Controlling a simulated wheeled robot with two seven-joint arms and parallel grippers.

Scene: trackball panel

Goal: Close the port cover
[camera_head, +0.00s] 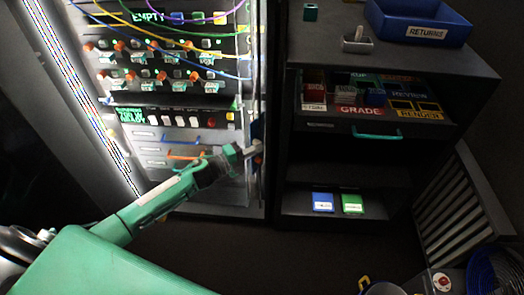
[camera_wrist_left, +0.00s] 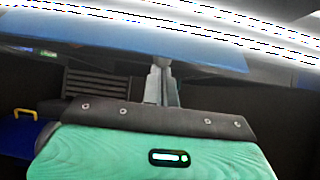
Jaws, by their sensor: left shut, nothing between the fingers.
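My left gripper (camera_head: 256,147) is shut and empty at the right edge of the lit rack (camera_head: 155,182). Its fingertips sit right by a small dark blue piece (camera_head: 258,128) on that edge, which looks like the port cover. In the left wrist view a broad blue panel (camera_wrist_left: 110,38), seen nearly edge-on, spans the top. The shut fingers (camera_wrist_left: 163,68) reach up to its lower edge; I cannot tell if they touch it. The port itself is hidden, and how far the cover stands open is unclear. My right gripper is not in view.
The rack carries cables, knobs and drawers with blue (camera_head: 181,138) and orange (camera_head: 186,156) handles. A dark shelf unit (camera_head: 300,130) stands to the right, with a blue RETURNS tray (camera_head: 425,33) on top. A slatted panel (camera_head: 465,200) is at far right. The floor between is clear.

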